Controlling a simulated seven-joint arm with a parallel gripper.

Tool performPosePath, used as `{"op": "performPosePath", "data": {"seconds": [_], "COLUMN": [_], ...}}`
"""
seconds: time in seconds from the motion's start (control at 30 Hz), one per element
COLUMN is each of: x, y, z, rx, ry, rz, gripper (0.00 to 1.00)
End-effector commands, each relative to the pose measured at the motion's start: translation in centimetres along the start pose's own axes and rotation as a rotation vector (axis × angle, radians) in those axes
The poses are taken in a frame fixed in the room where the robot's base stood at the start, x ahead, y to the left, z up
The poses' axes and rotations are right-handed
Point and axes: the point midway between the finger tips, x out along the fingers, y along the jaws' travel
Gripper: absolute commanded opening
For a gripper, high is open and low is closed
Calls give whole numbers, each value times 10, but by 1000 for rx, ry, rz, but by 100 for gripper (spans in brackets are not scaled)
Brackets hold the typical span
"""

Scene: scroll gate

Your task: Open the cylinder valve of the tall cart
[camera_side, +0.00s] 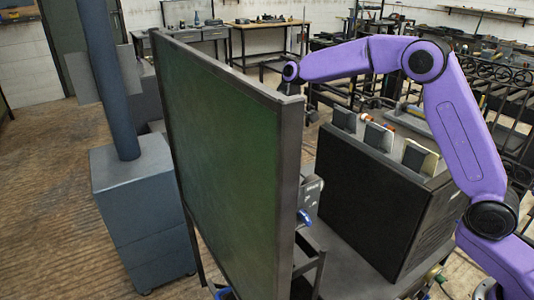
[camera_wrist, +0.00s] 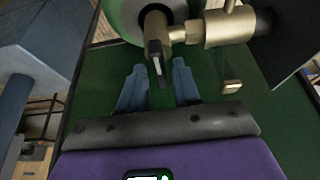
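In the wrist view, a brass valve (camera_wrist: 218,28) with a short stem sits by the rounded green cylinder (camera_wrist: 124,14) at the top. A dark, narrow lever-like piece (camera_wrist: 155,62) hangs from the brass stem end. My gripper (camera_wrist: 158,70) has its two blue-grey fingers apart, one on each side of this piece in the picture. The gap looks empty of any grip; I cannot tell whether a finger touches the piece. In the side view my purple arm reaches over behind a large green panel (camera_side: 225,150), which hides my gripper, the valve and the cylinder.
In the side view a big black box (camera_side: 365,195) stands right of the panel, with several small blocks on top. A grey cabinet with a post (camera_side: 145,215) stands left. Workbenches (camera_side: 265,28) line the back. Open wooden floor (camera_side: 45,180) lies at left.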

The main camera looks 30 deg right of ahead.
Motion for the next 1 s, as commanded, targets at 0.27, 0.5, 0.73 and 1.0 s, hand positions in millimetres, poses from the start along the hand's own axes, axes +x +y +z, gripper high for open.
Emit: {"op": "performPosePath", "data": {"seconds": [0.27,0.5,0.73,1.0], "x": [0,-17,-63,-120], "y": [0,1,1,1], "z": [0,0,0,0], "rx": [3,4,3,3], "ry": [0,1,1,1], "rz": [-1,2,5,5], "gripper": [40,40,40,40]}}
